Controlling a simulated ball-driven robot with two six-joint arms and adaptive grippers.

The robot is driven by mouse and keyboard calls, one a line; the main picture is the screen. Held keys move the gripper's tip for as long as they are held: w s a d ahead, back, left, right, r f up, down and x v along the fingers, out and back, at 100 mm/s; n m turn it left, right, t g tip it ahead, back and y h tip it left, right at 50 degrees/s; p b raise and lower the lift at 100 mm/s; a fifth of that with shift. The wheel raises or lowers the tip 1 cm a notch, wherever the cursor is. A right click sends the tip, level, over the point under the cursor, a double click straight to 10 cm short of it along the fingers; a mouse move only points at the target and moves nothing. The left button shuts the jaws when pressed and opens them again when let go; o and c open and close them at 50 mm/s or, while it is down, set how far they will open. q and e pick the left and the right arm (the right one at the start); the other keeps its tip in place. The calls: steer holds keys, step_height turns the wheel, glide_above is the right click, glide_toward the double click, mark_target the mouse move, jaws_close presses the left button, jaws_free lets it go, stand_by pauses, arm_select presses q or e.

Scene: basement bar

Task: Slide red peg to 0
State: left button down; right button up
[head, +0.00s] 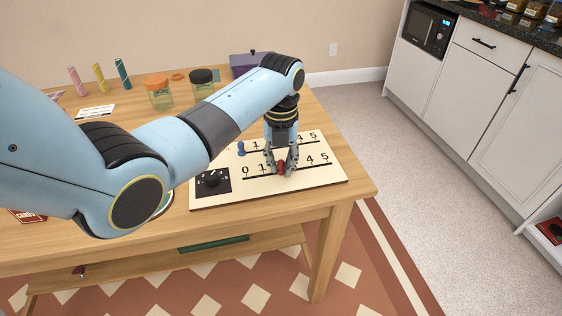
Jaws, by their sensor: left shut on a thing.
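The cream board (325,178) lies on the wooden table near its right end and has two numbered slots. The red peg (281,169) stands in the front slot, between the printed 1 and 4; the numbers behind it are hidden by my gripper. The 0 (246,170) is at the left end of that row. My left gripper (281,166) points down over the board and is shut on the red peg. A blue peg (241,149) stands at the left of the rear slot. My right gripper is not in view.
Two jars, with orange (158,94) and black (202,86) lids, stand behind the board near a purple box (247,64). The front slot left of the peg looks clear.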

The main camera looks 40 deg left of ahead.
mark_target(245, 178)
arm_select(q)
steer(key=s+a+p, duration=0.2)
steer(key=s+p, duration=0.1)
steer(key=s+a+p, duration=0.3)
steer(key=shift+s+a+r, duration=0.1)
steer(key=shift+a+r, duration=0.05)
steer(key=shift+a, duration=0.1)
steer(key=c, duration=1.2)
jaws_free()
steer(key=shift+s, duration=0.15)
